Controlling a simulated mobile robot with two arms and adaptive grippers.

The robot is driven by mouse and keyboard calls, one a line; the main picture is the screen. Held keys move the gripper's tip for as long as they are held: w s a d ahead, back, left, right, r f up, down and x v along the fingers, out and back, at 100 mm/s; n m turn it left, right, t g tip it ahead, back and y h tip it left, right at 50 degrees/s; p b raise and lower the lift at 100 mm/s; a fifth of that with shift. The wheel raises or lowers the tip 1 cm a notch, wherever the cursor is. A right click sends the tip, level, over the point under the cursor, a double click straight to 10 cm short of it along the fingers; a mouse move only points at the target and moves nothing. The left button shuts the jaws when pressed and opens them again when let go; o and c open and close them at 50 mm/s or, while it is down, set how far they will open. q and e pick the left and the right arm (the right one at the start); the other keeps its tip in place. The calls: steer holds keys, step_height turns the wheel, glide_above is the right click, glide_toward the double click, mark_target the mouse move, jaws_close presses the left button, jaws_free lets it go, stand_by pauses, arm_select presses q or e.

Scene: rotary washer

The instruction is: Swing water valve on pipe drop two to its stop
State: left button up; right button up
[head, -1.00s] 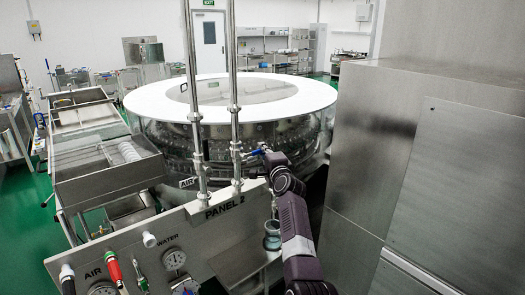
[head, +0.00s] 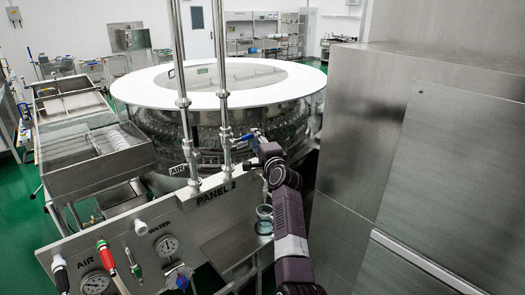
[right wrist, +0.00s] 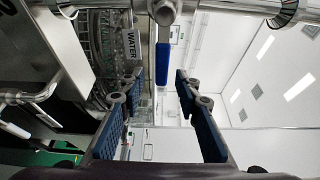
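Two vertical pipe drops stand behind the panel, a left pipe (head: 183,100) marked AIR and a right pipe (head: 222,100). The right pipe has a valve with a blue handle (head: 242,139) sticking out to its right. In the right wrist view the blue handle (right wrist: 162,63) points down from a metal valve body (right wrist: 164,12), beside a WATER label (right wrist: 130,43). My right gripper (head: 257,136) is at the handle's right. Its blue-padded fingers (right wrist: 158,82) are open, with the handle between and just beyond the tips; contact does not show. My left gripper is not in view.
Panel 2 (head: 150,215), with gauges and hose fittings, stands in front. The round washer with a white top ring (head: 140,88) is behind the pipes. A large steel cabinet (head: 350,140) closes off the right side. A trough table (head: 85,150) is at left.

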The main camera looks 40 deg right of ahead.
steer(key=v, duration=0.8)
steer(key=shift+s, duration=0.15)
steer(key=shift+a, duration=0.1)
